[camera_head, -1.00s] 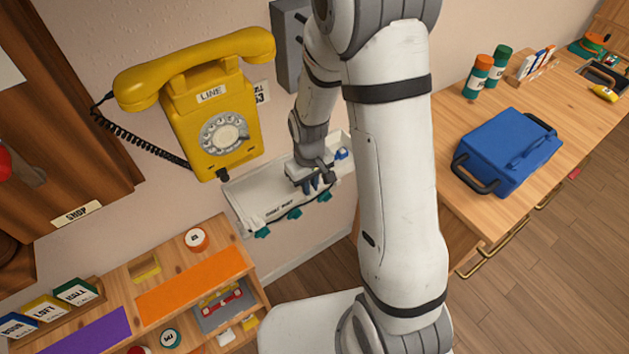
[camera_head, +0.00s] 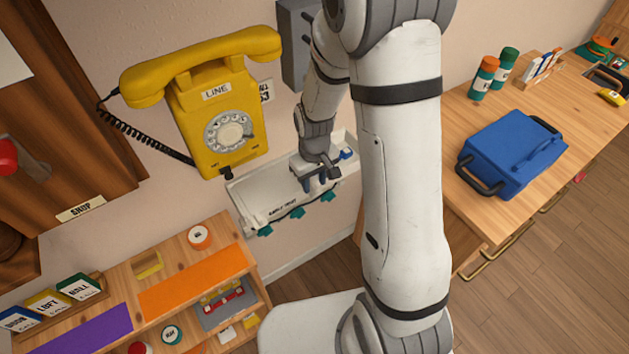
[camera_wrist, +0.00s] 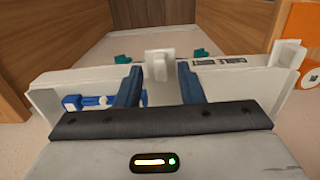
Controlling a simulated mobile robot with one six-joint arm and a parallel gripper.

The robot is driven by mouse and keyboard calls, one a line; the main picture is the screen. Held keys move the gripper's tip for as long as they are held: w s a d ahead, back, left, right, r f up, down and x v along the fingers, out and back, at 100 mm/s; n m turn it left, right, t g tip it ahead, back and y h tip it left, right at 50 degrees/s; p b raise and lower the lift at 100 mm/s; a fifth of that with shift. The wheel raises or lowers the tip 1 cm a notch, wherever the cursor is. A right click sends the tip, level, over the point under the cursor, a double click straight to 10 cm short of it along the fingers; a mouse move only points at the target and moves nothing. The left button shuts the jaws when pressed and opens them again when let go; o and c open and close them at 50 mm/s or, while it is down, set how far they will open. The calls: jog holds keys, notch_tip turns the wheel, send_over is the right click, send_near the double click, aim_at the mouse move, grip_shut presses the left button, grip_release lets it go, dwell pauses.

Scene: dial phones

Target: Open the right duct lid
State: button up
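A white wall duct (camera_head: 262,201) with a printed label and teal clips along its lower edge hangs below the yellow phone. It also fills the middle of the wrist view (camera_wrist: 62,82). My gripper (camera_head: 320,180) is at the right part of the duct. In the wrist view my gripper (camera_wrist: 160,70) has two blue fingers apart, with a small white tab (camera_wrist: 159,65) between them and gaps on both sides. A blue latch-like part (camera_wrist: 85,102) shows left of the fingers.
The yellow dial phone (camera_head: 215,110) is just above the duct. A wooden shelf (camera_head: 215,230) stands lower left. A wooden counter (camera_head: 470,215) with a blue case (camera_head: 512,155) is at the right. Bare floor (camera_head: 540,275) shows lower right.

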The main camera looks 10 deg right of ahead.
notch_tip(320, 180, up, 7)
jog(key=shift+f, duration=0.1)
dwell(0.6)
jog(key=shift+r, duration=0.25)
jog(key=s+d+r+m+t, duration=0.3)
jog(key=s+d+r+m, duration=0.1)
jog(key=s+r, duration=1)
jog(key=shift+s+d+r, duration=0.15)
jog(key=shift+s+r, duration=0.2)
jog(key=shift+s, duration=0.2)
